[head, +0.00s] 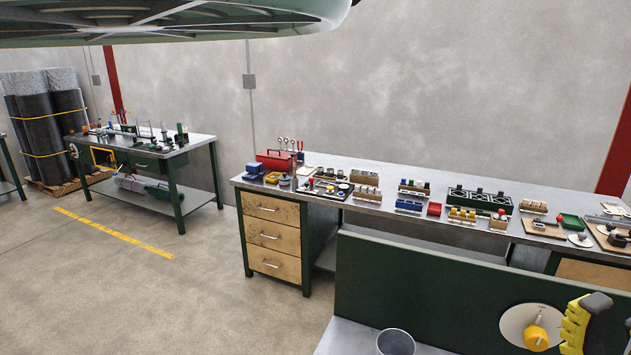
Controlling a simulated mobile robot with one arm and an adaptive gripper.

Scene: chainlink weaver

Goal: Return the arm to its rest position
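My gripper is not clearly identifiable in the head view. A large dark green, ribbed shape (170,18) hangs across the top left, close to the camera, with a pale rim; I cannot tell what it is. At the lower right corner, a yellow ridged object with a dark grey tip (578,322) is cut off by the picture edge, and I cannot tell whether it is part of my arm. Nothing is seen being held.
A long workbench (340,168) with wooden drawers carries a red toolbox (276,160) and trays of small parts. A second bench (190,143) stands at the left. A green panel (420,292), grey cup (396,342) and white disc with yellow knob (513,322) are near.

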